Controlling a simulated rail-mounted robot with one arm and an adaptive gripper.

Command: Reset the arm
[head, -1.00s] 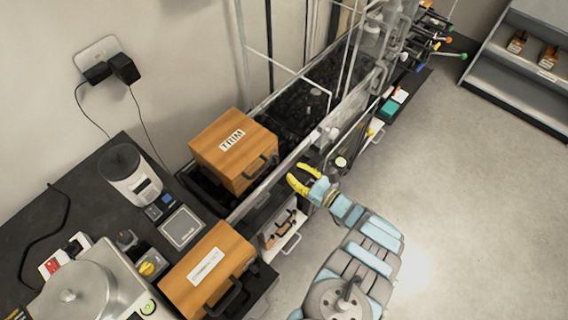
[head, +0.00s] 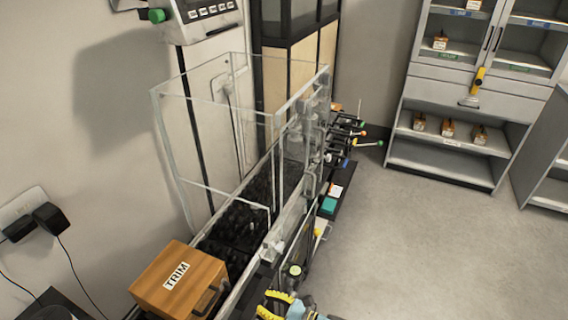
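My gripper (head: 268,304) is at the bottom edge of the head view, with yellow fingers on a pale blue wrist. The two fingers look apart, with nothing seen between them. Most of my arm is below the picture and hidden.
The glass-walled enclosure (head: 215,130) with a dark bed stands along the wall. Coloured-knob levers (head: 345,130) stick out beyond it. Grey shelves (head: 440,165) with small boxes stand at the back right. The floor (head: 420,260) on the right is clear.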

